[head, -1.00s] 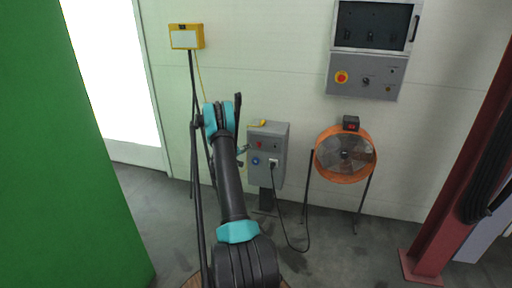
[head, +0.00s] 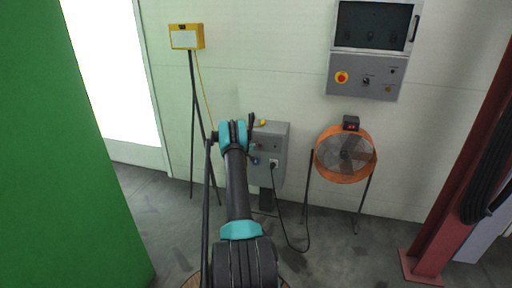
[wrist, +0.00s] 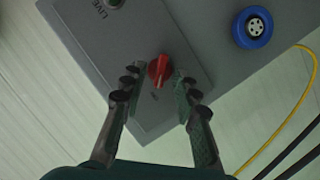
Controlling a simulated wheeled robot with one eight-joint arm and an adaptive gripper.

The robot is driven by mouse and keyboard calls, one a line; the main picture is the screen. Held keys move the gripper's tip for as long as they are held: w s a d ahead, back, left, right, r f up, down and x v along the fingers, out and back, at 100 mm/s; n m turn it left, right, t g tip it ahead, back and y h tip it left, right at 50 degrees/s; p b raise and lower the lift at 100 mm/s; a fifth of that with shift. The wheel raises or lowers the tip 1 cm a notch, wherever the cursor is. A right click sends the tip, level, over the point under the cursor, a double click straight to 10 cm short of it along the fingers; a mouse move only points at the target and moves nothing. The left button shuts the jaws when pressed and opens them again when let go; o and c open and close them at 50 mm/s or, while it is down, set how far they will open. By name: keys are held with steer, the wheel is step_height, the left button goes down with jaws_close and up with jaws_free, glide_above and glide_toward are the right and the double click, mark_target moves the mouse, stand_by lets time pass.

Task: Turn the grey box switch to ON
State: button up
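The grey box (head: 281,137) stands on a post against the wall in the head view, its left part covered by my arm. In the wrist view its grey face (wrist: 100,45) fills the upper middle, rotated, with a red rotary switch (wrist: 159,70) on a raised plate. My gripper (wrist: 160,82) is open, with one finger on each side of the red switch. Small gaps show between the switch and the fingers, and I cannot tell its depth. The small marking beside the switch is too blurred to read. In the head view my arm hides most of the gripper.
A blue socket (wrist: 254,27) sits on the box beside the switch plate. A black cable (head: 290,235) hangs from the box to the floor. An orange fan (head: 345,155) stands to its right, and a yellow box on a tripod (head: 186,37) to its left.

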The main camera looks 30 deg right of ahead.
jaws_close()
stand_by(0.4)
steer(key=m+t+y, duration=0.2)
steer(key=m, duration=0.2)
steer(key=s+d+m+t+y, duration=0.1)
steer(key=m+t, duration=0.1)
steer(key=m, duration=0.2)
steer(key=m+t+y, duration=0.2)
steer(key=m, duration=0.2)
steer(key=shift+s+d+y, duration=0.15)
steer(key=shift+s+y, duration=0.15)
stand_by(0.5)
steer(key=shift+t, duration=0.3)
